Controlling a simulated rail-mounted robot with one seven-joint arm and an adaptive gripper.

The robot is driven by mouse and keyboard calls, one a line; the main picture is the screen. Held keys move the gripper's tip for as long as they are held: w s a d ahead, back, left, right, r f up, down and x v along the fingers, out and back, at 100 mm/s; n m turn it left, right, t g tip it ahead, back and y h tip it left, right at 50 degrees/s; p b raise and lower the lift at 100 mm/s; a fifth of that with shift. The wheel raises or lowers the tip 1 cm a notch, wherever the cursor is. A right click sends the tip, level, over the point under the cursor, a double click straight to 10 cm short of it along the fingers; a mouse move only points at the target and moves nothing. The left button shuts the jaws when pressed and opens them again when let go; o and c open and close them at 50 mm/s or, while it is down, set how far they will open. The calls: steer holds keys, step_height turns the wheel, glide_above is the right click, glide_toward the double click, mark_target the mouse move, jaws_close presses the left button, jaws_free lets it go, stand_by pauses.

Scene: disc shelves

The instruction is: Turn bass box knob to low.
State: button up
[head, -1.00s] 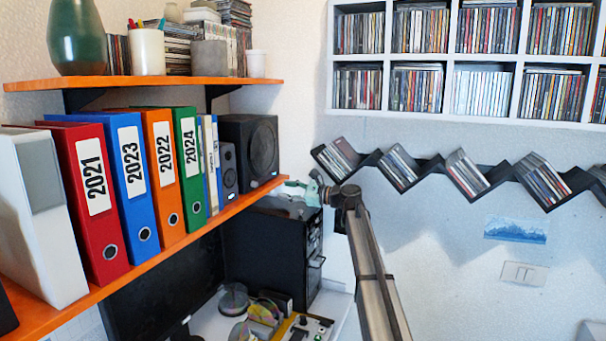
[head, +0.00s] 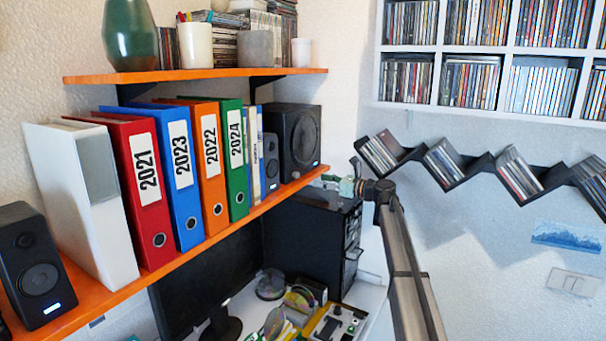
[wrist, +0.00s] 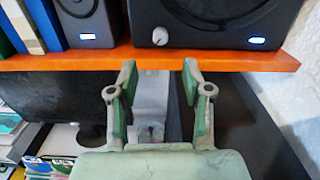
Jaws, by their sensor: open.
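The bass box (head: 293,138) is the large black speaker at the right end of the lower orange shelf. In the wrist view the lower part of the bass box (wrist: 225,18) shows its round silver knob (wrist: 160,36) at the left and a lit blue-white light at the right. My gripper (wrist: 159,72) is open and empty, with its fingers apart on either side of the knob's line. The fingertips appear just below the shelf edge in that view. In the head view my gripper (head: 345,184) is small, right of the shelf's end.
The orange shelf edge (wrist: 160,58) runs between my fingers and the knob in the wrist view. A small speaker (head: 271,160) and several binders (head: 195,165) stand left of the bass box. A black computer case (head: 310,235) stands below. The wall is at the right.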

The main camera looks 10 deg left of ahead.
mark_target(298, 176)
steer(key=p+x, duration=0.2)
steer(key=x, duration=0.5)
steer(key=shift+w+a+r, duration=0.1)
steer(key=shift+w+a, duration=0.2)
steer(key=shift+a, duration=0.4)
jaws_close()
